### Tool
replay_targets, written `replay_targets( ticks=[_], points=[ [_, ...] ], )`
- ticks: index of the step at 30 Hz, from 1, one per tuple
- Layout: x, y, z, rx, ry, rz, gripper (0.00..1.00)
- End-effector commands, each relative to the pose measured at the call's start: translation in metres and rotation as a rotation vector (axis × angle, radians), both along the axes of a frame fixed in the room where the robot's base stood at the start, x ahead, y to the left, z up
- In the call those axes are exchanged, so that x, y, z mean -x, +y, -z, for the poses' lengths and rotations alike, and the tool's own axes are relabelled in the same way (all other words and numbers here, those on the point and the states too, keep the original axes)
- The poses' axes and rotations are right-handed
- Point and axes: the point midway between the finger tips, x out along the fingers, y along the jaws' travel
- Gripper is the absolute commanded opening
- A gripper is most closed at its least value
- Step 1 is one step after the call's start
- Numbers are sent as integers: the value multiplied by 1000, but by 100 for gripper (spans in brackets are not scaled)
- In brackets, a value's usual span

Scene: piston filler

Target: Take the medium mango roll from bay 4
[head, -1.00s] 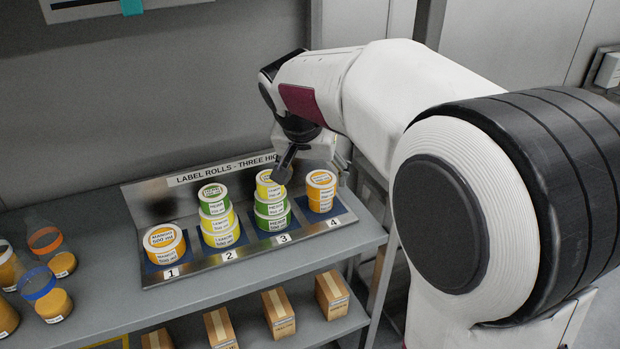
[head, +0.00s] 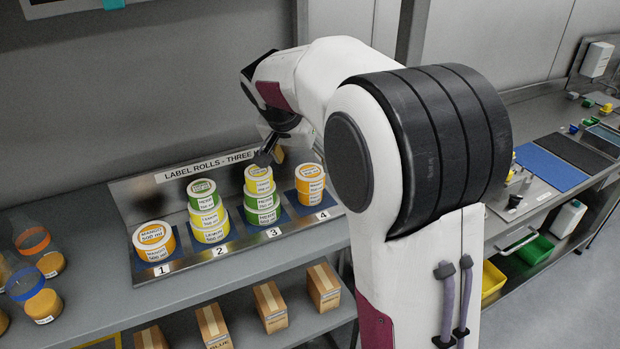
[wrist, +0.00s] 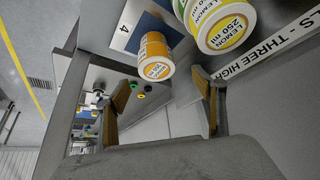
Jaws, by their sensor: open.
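Bay 4 (head: 324,213) is a blue pad at the right end of the label-roll rack. A short stack of orange mango rolls (head: 311,186) with a white-labelled top stands upright on it. The stack shows in the wrist view (wrist: 155,56) near the "4" mark; its lettering is too small to read surely, so I cannot tell the sizes. My gripper (head: 267,153) is open and empty, above and behind the bay 3 stack in the head view. In the wrist view, its two fingers (wrist: 163,98) are apart, with the orange stack beyond the gap between them.
Bay 3 holds a green and yellow stack (head: 260,196), close beside bay 4. Bay 2 holds another such stack (head: 207,212), and bay 1 a wide mango roll (head: 154,241). The rack's sloped back panel (head: 150,195) rises behind. Cardboard boxes (head: 270,306) stand on the shelf below.

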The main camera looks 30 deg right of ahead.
Motion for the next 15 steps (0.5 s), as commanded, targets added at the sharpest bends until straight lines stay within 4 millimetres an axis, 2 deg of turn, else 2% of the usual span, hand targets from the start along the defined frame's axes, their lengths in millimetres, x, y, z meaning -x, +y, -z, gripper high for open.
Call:
replay_targets(
  ticks=[7,15],
  points=[
    [-6,-7,16,-1,2,0,69],
    [-7,-8,18,0,1,0,69]
  ],
)
